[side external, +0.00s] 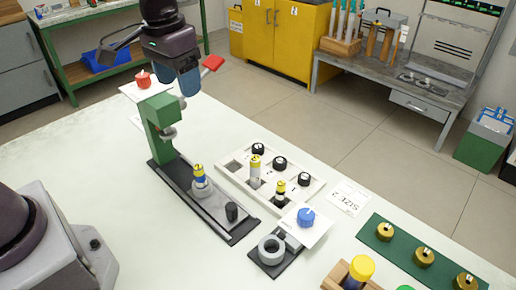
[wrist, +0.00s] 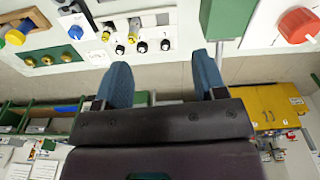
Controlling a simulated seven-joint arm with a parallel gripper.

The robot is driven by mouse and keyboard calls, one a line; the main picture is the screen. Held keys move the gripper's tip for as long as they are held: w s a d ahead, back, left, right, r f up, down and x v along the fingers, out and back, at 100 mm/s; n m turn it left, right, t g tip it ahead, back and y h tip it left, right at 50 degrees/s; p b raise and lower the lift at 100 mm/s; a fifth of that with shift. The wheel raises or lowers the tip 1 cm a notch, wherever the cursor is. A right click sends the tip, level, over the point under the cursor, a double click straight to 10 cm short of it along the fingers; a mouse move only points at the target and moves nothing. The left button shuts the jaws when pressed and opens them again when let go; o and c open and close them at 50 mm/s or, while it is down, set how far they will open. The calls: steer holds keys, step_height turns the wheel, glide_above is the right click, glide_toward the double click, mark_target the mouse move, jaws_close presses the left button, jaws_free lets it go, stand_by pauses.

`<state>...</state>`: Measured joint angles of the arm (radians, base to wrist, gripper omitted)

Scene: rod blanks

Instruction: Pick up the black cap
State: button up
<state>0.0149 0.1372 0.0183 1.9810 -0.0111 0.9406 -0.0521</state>
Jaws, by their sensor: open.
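Several black caps with white marks sit along the far row of a white tray (side external: 232,180): a left one (side external: 258,148), a middle one (side external: 280,163) and a right one (side external: 304,179). They show in the wrist view near the top centre, including one cap (wrist: 142,47). I cannot tell which one the task means. My gripper (wrist: 163,75) is open, with nothing between its two blue fingers. In the side view my gripper (side external: 187,84) is high above the table near the green press, well away from the caps.
The green press (side external: 160,125) stands between my gripper and the tray, with a yellow-topped rod (side external: 200,175) on its base. A red cap (side external: 143,80) and a blue cap (side external: 306,217) lie on white cards. A green strip (side external: 385,250) holds brass caps. Yellow-topped rods stand in the tray.

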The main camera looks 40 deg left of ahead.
steer(key=w+f+n+g, duration=0.2)
steer(key=w+f, duration=1.3)
steer(key=n+t, duration=0.1)
glide_above(257, 147)
step_height(257, 147, down, 12)
steer(key=shift+d+r, duration=0.1)
steer(key=c, duration=1)
